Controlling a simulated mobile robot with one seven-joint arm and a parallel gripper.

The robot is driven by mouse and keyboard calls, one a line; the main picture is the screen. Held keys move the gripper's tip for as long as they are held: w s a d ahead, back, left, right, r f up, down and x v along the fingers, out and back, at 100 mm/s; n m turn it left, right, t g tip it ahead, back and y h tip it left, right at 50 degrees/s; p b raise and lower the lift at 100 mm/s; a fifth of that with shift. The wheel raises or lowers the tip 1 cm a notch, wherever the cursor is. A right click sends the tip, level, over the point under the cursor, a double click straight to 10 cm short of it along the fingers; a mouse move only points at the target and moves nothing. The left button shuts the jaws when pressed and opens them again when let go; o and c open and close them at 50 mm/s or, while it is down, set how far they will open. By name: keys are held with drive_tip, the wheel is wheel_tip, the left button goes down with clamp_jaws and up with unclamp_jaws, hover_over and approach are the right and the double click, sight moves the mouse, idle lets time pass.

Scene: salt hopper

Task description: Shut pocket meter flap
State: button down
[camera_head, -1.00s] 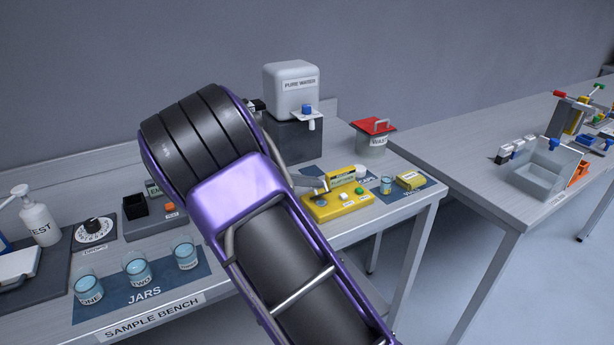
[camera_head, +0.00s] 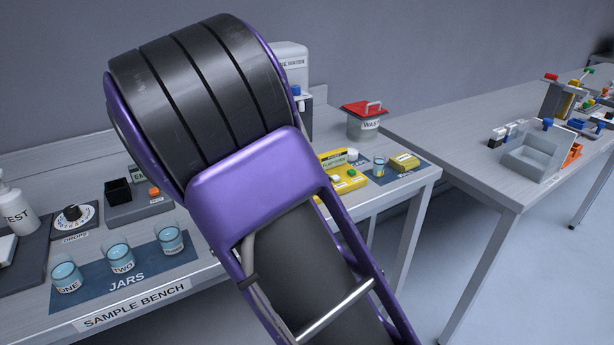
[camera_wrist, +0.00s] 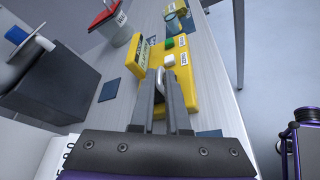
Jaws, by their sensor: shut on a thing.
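The yellow pocket meter (camera_head: 345,183) stands on the sample bench right of my arm, partly hidden by it in the head view. It fills the middle of the wrist view (camera_wrist: 183,88), with a display panel, a green button (camera_wrist: 168,43) and a white button (camera_wrist: 168,61). My gripper (camera_wrist: 160,77) reaches over the meter's near end. Its fingers are shut on a small pale grey piece (camera_wrist: 160,71) there. I cannot tell for sure that this piece is the flap, or how far the flap stands open. My arm hides the gripper in the head view.
A small jar (camera_head: 379,167) and a yellow block (camera_head: 404,161) stand right of the meter. A red-lidded waste bin (camera_head: 364,121) and a pure water dispenser (camera_head: 291,58) stand behind. Labelled jars (camera_head: 122,258) stand at the front left. A second table (camera_head: 450,140) is at right.

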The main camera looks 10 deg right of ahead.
drive_tip(key=shift+a, duration=0.1)
idle(0.5)
drive_tip(key=c, duration=0.9)
unclamp_jaws()
drive_tip(key=shift+c, duration=0.2)
drive_tip(key=shift+r, duration=0.1)
wheel_tip(320, 180, up, 10)
drive_tip(key=p, duration=0.2)
